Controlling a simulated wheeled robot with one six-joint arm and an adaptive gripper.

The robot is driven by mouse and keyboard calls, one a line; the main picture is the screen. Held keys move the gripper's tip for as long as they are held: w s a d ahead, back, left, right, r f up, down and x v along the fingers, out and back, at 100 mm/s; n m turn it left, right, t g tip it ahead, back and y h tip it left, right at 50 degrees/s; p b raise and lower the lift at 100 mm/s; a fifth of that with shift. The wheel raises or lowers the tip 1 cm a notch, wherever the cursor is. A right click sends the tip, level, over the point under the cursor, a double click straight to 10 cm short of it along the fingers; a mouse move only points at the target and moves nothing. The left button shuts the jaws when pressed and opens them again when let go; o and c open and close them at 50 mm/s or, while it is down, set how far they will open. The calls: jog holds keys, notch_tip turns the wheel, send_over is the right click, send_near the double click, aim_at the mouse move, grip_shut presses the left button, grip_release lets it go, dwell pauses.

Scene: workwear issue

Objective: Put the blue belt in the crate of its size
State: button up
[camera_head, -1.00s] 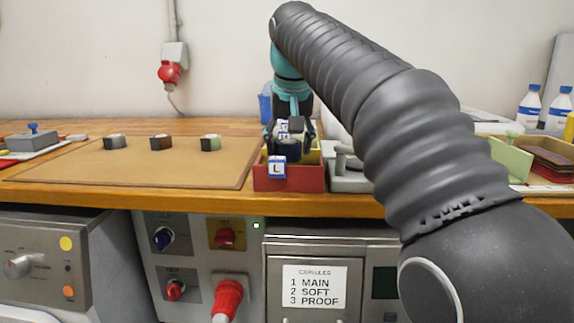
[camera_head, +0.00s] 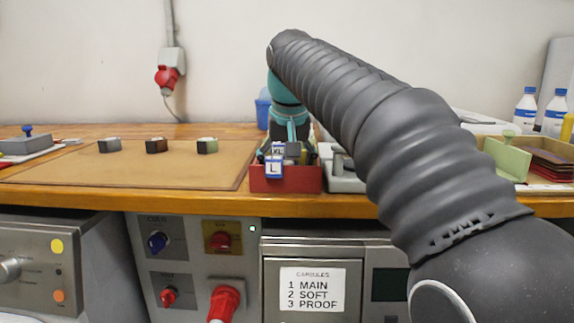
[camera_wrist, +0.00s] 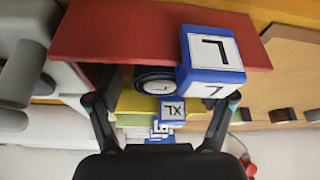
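A dark rolled belt (camera_wrist: 154,80), bluish black with a pale inside, sits within the red crate (camera_wrist: 130,42) in the wrist view, beside the blue cube marked L (camera_wrist: 212,52). In the head view the red crate (camera_head: 288,186) stands at the table's front edge with the L cube (camera_head: 274,167) on its front. My gripper (camera_wrist: 162,102) is open, its fingers spread wide on either side of the belt and apart from it. In the head view my gripper (camera_head: 290,152) is just above the crate, partly hidden. A yellow crate (camera_wrist: 135,104) with an XL cube (camera_wrist: 172,109) lies behind the red one.
A grey fixture (camera_head: 343,180) adjoins the crate on the right. Bottles (camera_head: 526,110) stand far right.

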jog(key=shift+r, duration=0.1)
jog(key=p+v, duration=0.2)
jog(key=v, duration=1)
jog(key=shift+d, duration=0.1)
